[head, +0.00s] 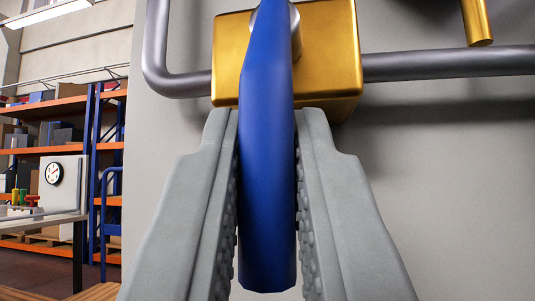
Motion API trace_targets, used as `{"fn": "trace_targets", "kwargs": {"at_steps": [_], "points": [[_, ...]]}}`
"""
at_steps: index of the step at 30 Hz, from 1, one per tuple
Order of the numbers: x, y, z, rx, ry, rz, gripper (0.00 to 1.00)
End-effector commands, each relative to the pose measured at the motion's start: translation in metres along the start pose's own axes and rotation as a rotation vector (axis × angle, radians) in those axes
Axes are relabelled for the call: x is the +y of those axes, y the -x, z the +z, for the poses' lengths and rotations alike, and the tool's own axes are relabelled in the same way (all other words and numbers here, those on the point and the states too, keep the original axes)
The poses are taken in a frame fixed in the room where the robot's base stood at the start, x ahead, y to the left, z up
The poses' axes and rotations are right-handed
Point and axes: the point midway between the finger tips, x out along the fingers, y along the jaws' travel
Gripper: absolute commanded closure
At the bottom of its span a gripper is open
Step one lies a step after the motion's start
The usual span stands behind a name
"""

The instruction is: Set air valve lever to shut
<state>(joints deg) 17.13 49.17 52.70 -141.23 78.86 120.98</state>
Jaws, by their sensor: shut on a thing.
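The air valve has a brass body (232,52) mounted on a grey pipe (448,63) in front of a wall. Its blue lever (267,130) hangs down from the valve's round hub, nearly vertical and across the line of the pipe. My gripper (266,125) is around the lever below the brass body, with one grey finger on each side. The fingers are shut on the lever, and its lower end shows between the ribbed pads. The top of the hub is partly hidden behind the lever.
The pipe bends upward left of the valve. Another brass piece (477,22) hangs at the upper right. The grey wall (450,200) right of the lever is bare. Far left are orange shelves (60,108) and a bench with a round gauge (54,173).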

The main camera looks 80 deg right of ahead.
Motion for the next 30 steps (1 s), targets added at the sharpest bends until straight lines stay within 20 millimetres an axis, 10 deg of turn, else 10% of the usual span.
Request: {"fn": "trace_targets", "kwargs": {"at_steps": [5, 6, 9, 20, 30], "points": [[-0.001, 0.001, 0.001, -0.001, 0.001, -0.002, 1.00], [-0.001, 0.001, 0.001, -0.001, 0.001, -0.002, 0.80], [-0.001, 0.001, 0.001, -0.001, 0.001, -0.002, 0.64], [-0.001, 0.005, 0.000, -0.001, 0.001, -0.002, 0.64], [-0.002, 0.051, -0.021, 0.000, 0.000, -0.003, 0.64]]}}
